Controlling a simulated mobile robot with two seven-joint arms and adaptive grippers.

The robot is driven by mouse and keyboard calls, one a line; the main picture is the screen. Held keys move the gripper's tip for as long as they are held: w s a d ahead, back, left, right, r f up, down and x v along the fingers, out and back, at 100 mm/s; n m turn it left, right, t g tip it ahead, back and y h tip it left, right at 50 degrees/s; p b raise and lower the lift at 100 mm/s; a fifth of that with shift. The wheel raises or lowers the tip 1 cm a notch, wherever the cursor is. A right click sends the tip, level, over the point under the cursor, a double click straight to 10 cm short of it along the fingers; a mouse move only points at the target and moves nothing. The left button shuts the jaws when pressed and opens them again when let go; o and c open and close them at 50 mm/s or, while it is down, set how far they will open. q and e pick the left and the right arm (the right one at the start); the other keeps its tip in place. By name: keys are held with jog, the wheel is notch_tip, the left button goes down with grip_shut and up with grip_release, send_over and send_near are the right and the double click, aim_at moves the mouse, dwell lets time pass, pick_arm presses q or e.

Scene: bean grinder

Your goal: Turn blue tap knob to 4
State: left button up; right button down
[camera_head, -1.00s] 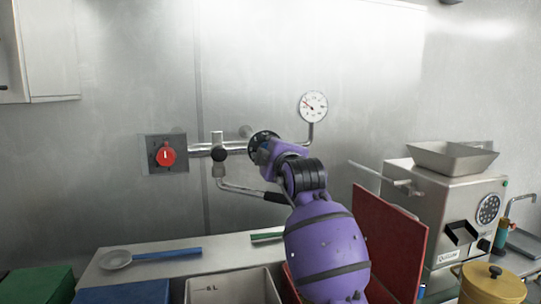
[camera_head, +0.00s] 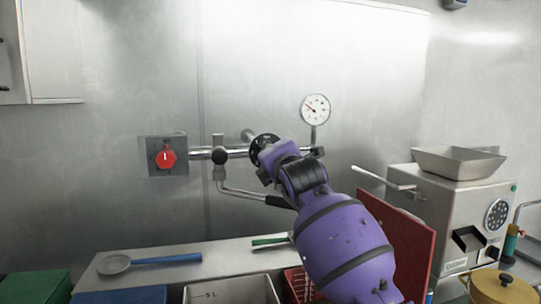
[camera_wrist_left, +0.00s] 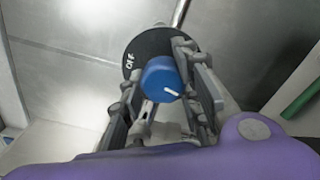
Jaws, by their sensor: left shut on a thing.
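The blue tap knob (camera_wrist_left: 161,77) shows in the left wrist view, with a white pointer line directed to the right and slightly down. Behind it is a black dial plate (camera_wrist_left: 137,52) marked "OFF"; its other markings are hidden or unreadable. My left gripper (camera_wrist_left: 163,84) has its fingers on both sides of the knob and is shut on it. In the head view my purple arm reaches up to the pipe, and the gripper covers the knob. The dial plate's dark edge (camera_head: 263,143) shows there. My right gripper is in neither view.
A red knob (camera_head: 165,158) on a wall plate is left of the pipe (camera_head: 203,152). A pressure gauge (camera_head: 316,108) stands above right. A red board (camera_head: 408,243) and a grinder machine (camera_head: 430,206) stand at right. A blue-handled spoon (camera_head: 165,259) lies on the counter.

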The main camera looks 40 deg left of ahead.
pick_arm(q)
jog(key=shift+s+r+n, duration=0.15)
jog(key=shift+r+n, duration=0.35)
jog(key=shift+r, duration=0.1)
jog(key=o, duration=1)
jog(key=shift+a, duration=0.1)
jog(key=shift+c, duration=0.2)
jog(key=shift+o, duration=0.4)
jog(key=shift+f, duration=0.35)
jog(key=v, duration=1.2)
